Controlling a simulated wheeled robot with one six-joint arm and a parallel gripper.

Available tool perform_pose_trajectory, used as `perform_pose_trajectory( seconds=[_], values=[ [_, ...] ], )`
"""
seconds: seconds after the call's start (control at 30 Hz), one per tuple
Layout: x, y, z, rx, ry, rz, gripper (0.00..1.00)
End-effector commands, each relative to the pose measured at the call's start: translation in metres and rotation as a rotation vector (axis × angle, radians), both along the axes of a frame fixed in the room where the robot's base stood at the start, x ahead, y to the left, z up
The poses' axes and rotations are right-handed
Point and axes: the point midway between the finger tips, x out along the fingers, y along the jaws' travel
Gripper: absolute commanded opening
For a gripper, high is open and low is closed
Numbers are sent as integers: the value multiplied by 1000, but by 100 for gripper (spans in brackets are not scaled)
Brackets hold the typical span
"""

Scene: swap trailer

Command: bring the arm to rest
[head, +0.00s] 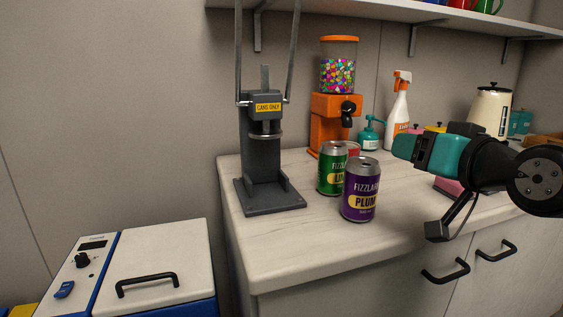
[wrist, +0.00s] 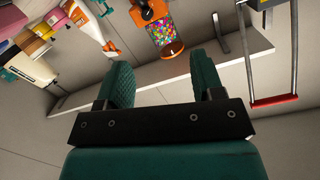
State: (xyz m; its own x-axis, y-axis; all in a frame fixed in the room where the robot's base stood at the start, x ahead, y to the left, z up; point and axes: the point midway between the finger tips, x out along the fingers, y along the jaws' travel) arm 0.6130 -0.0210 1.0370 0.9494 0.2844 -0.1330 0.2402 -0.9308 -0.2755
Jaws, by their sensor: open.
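My gripper (head: 405,146) is in the air over the right part of the counter in the head view, pointing left. In the wrist view my gripper (wrist: 160,82) shows two green fingers spread apart with nothing between them. Its jaws are open and empty. Below and left of it in the head view, a purple plum can (head: 361,195) and a green lime can (head: 331,170) stand upright on the white counter (head: 265,245). My gripper is apart from both cans.
A grey can crusher (head: 262,165) stands at the counter's left. An orange candy dispenser (head: 335,120), a spray bottle (head: 397,108) and a cream kettle (head: 490,112) stand behind. A shelf (head: 350,14) runs above. A white-lidded cooler (head: 160,262) is lower left. The counter's front left is clear.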

Motion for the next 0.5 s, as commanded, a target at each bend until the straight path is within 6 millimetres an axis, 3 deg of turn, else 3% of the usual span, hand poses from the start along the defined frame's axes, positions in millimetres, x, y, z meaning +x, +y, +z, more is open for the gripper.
perform_pose_trajectory(
  seconds=[0.27, 0.5],
  values=[
    [-22, 28, -31, -54, 195, 120, 61],
    [-70, 59, -72, -161, 478, 300, 61]
  ],
)
